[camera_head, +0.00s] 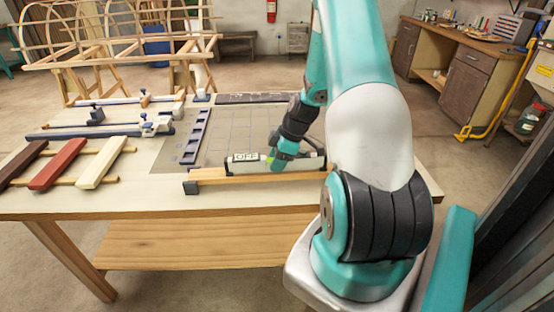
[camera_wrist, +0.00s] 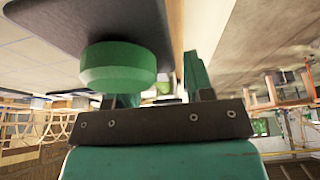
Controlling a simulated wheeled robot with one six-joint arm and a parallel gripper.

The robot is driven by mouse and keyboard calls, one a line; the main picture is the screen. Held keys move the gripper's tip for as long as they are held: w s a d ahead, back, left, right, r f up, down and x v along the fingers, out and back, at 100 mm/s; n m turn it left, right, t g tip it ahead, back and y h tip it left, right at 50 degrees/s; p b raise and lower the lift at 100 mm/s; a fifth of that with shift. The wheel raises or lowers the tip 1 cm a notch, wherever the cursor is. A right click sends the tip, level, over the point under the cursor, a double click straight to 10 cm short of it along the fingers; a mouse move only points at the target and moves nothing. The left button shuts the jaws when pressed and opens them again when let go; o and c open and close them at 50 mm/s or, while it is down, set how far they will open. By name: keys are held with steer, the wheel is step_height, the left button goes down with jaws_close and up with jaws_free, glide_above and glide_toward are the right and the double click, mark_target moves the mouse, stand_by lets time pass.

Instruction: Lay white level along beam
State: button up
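The white level (camera_head: 245,162) has a lit display with dark lettering and dark ends. In the head view it lies lengthwise along the pale wooden beam (camera_head: 225,176), close to its upper side. I cannot tell whether it rests on the beam or is just above or behind it. My gripper (camera_head: 276,163) points down at the middle of the level and hides part of it. In the wrist view my gripper (camera_wrist: 158,92) shows teal fingers near a green round part and a large dark surface. Whether the fingers press on the level is not clear.
A dark notched strip (camera_head: 196,135) lies behind. Clamps (camera_head: 156,125) and red, brown and cream laths (camera_head: 60,163) fill the left side.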

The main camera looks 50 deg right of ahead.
steer(key=shift+r+p, duration=0.55)
steer(key=shift+r, duration=0.05)
steer(key=b+v, duration=0.3)
steer(key=v, duration=0.9)
steer(key=w+a+r+g+y, duration=0.15)
steer(key=a+r, duration=0.25)
steer(key=a, duration=0.8)
steer(key=w+a+r+h, duration=0.1)
steer(key=w+a+r, duration=0.15)
steer(key=a, duration=0.95)
steer(key=s+a+r+m+g, duration=0.1)
steer(key=s+a+r, duration=0.3)
steer(key=s+a, duration=1.1)
steer(key=shift+s+a+g+y, duration=0.25)
steer(key=shift+a+g+y, duration=0.25)
steer(key=shift+a, duration=0.6)
